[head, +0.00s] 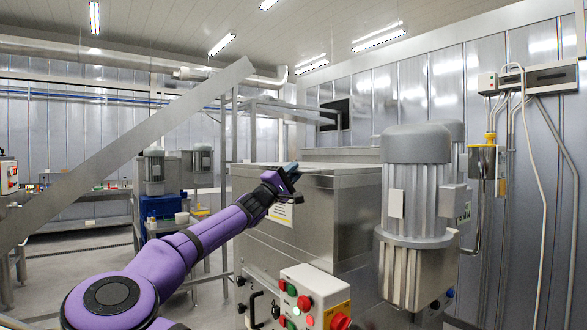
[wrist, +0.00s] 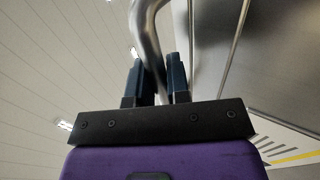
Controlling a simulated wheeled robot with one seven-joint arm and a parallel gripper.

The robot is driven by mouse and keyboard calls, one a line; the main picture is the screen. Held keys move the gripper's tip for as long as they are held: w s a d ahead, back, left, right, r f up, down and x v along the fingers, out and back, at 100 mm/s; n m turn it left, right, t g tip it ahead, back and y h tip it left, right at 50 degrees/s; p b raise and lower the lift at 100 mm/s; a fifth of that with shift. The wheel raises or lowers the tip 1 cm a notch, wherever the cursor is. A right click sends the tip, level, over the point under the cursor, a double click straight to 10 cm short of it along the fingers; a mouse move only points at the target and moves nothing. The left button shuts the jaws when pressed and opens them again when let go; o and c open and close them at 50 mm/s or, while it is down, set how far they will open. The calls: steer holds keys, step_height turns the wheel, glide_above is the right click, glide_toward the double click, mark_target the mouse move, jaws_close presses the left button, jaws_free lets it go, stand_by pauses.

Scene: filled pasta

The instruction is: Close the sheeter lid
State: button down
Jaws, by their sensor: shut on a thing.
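The sheeter (head: 315,225) is a boxy stainless steel machine in the middle of the head view. Its lid (head: 325,167) is the flat steel top, which looks about level; I cannot tell whether a gap is left under its edge. My gripper (head: 289,174) is at the top front left edge of the machine. In the wrist view my gripper (wrist: 156,80) has its dark fingers on both sides of a curved metal tube handle (wrist: 147,25), shut on it. The handle is hidden behind the gripper in the head view. Steel panels (wrist: 270,60) fill the wrist view's right side.
A control box (head: 312,295) with red and green buttons stands in front of the sheeter. A large grey motor (head: 415,185) stands at its right. A slanted metal beam (head: 120,150) crosses the left. A blue crate (head: 165,207) is on a bench behind my arm.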

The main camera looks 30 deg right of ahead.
steer(key=shift+d+f, duration=0.2)
steer(key=shift+f, duration=0.3)
steer(key=c, duration=1.1)
jaws_free()
steer(key=shift+r, duration=0.1)
steer(key=shift+a, duration=0.1)
steer(key=shift+a, duration=0.3)
steer(key=w+v, duration=0.1)
steer(key=v, duration=0.9)
steer(key=shift+s+f, duration=0.25)
steer(key=shift+s, duration=0.2)
